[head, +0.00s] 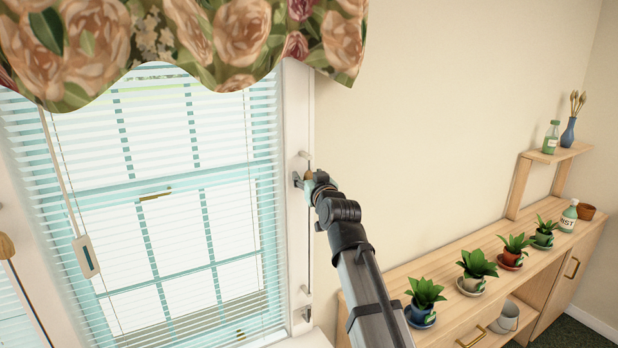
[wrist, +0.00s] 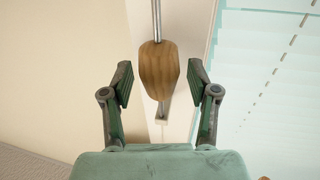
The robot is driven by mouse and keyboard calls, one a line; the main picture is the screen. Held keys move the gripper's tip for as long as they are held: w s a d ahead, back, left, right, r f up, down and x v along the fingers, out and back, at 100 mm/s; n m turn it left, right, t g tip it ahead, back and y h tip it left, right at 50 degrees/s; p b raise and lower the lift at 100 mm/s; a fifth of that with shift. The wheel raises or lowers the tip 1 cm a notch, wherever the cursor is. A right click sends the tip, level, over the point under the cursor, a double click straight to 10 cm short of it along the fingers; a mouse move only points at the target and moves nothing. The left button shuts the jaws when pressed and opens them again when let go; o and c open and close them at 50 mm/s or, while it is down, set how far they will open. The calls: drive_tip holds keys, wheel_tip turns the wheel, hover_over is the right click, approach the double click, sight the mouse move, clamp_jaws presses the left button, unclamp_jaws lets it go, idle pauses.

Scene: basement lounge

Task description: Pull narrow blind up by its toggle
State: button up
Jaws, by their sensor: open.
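A wooden toggle (wrist: 159,70) hangs on a thin cord or rod beside the window frame. In the wrist view it sits between the two fingers of my gripper (wrist: 160,82), which are open with a gap on each side. In the head view my gripper (head: 305,180) is at the right window frame, and the toggle there is mostly hidden by it. The slatted blind (head: 180,190) hangs down over the window, left of my gripper; its slats also show in the wrist view (wrist: 270,70). I cannot tell whether it is the narrow blind.
Another wooden toggle (head: 6,247) hangs at the far left, by a second blind (head: 12,315). A floral valance (head: 200,40) overhangs the window top. A wooden cabinet (head: 440,262) with several potted plants stands at right. The wall between is bare.

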clamp_jaws()
wheel_tip(320, 180, down, 36)
drive_tip(key=b, duration=2.8)
drive_tip(key=shift+r, duration=0.25)
drive_tip(key=shift+s, duration=0.1)
unclamp_jaws()
drive_tip(key=shift+f, duration=0.15)
